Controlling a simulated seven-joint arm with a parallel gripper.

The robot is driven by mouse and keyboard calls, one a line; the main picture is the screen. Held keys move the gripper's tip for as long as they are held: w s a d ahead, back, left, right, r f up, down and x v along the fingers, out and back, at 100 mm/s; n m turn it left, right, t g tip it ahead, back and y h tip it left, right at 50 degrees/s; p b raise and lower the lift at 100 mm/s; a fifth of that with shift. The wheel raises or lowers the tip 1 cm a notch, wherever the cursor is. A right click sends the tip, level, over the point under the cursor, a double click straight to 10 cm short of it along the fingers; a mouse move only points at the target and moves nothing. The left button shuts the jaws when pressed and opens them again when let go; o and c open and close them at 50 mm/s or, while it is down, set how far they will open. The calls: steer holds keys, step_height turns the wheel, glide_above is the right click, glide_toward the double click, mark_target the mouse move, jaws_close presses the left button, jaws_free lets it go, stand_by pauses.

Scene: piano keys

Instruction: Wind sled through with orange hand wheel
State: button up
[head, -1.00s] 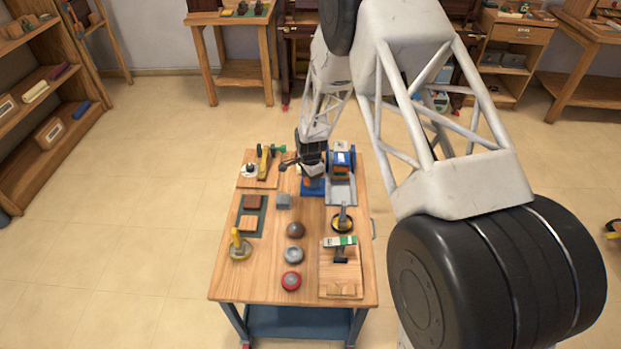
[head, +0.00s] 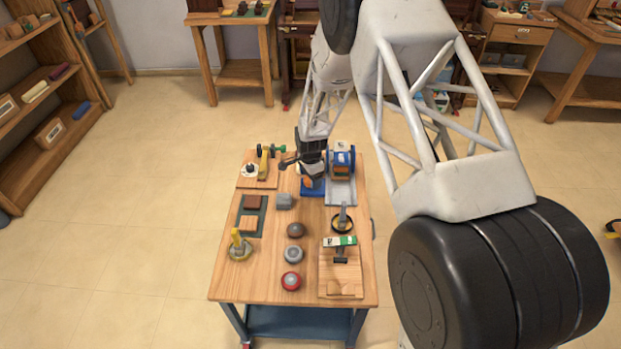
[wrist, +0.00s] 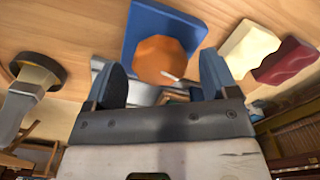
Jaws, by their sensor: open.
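The orange hand wheel (wrist: 160,60) is a faceted knob in front of a blue plate (wrist: 150,22) in the wrist view. My gripper (wrist: 164,66) is open, with one dark blue finger at the left of the wheel and one at the right. I cannot tell whether either finger touches it. In the head view a bit of the orange wheel (head: 307,182) shows under my dark wrist, by the blue base (head: 313,189). A block with blue and orange parts (head: 341,168) stands right of it over a grey plate (head: 341,192); I take it to be the sled.
A black round-based piece (wrist: 38,80) and a cream block (wrist: 250,47) flank the wheel in the wrist view.

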steer(key=shift+r, duration=3.6)
steer(key=shift+r, duration=0.1)
steer(key=shift+d+r, duration=0.15)
steer(key=shift+r, duration=0.15)
steer(key=s+d+r+n, duration=0.2)
steer(key=s+d+r, duration=0.3)
steer(key=r, duration=0.4)
steer(key=s+d+r+n+t, duration=0.1)
steer(key=s+d+r+n, duration=0.15)
steer(key=s+r, duration=0.5)
steer(key=s+d+r+n, duration=0.1)
steer(key=s+d+r, duration=0.35)
steer(key=r, duration=0.65)
steer(key=s+d+r+n, duration=0.2)
steer(key=s+d+r, duration=0.1)
steer(key=s, duration=0.7)
steer(key=s+d+r+n+t, duration=0.1)
steer(key=s+d+r+n, duration=0.1)
steer(key=s, duration=0.8)
steer(key=s+d+r+n, duration=0.2)
steer(key=s+d+r, duration=0.2)
steer(key=s, duration=0.6)
steer(key=shift+d+r+t, duration=0.15)
steer(key=shift+r+t, duration=0.05)
steer(key=shift+t, duration=0.1)
